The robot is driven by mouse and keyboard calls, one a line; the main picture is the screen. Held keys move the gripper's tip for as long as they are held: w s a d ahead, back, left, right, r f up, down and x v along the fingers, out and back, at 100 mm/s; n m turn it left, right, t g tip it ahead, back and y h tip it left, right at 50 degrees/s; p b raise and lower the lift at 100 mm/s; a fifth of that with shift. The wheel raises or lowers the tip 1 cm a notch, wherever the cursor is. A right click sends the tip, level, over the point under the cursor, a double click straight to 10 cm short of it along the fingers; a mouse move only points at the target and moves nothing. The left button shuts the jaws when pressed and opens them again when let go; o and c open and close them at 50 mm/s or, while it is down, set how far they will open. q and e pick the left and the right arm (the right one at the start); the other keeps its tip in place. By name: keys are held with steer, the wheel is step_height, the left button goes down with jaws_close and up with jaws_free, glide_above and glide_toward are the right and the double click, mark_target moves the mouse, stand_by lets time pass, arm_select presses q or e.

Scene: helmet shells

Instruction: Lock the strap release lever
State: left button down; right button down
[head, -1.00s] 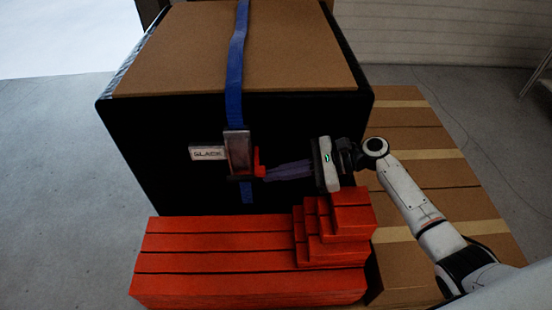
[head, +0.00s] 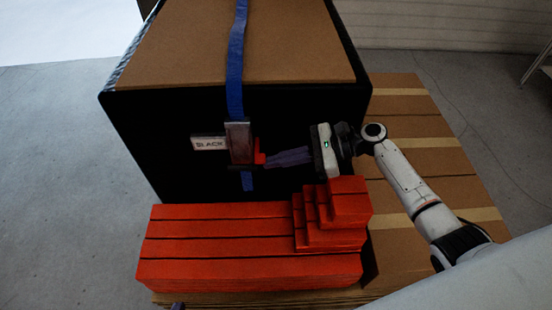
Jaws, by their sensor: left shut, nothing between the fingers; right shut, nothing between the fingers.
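A blue strap (head: 236,65) runs over the top and down the front of a black box with a brown cardboard top. A grey buckle (head: 239,142) sits on the strap at the front face. The red release lever (head: 259,151) sticks out at the buckle's right side. A white sign reading SLACK (head: 208,143) is left of the buckle. My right gripper (head: 268,160) is shut and empty, its purplish fingers pointing left with tips close to the lever; I cannot tell whether they touch. Only a small tip of my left gripper (head: 178,305) shows at the bottom edge.
Stacked red blocks (head: 240,250), stepped higher at the right, stand in front of the black box (head: 160,160), below my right gripper. Cardboard slabs with tan strips (head: 430,155) lie beneath and to the right. Grey floor (head: 60,200) is clear at left.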

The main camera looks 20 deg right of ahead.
steer(key=shift+w+a+r, duration=0.1)
steer(key=shift+w+r, duration=0.2)
steer(key=shift+r, duration=0.3)
steer(key=f+p+v, duration=0.1)
steer(key=p+v, duration=0.1)
steer(key=v, duration=0.8)
steer(key=shift+s+f, duration=0.15)
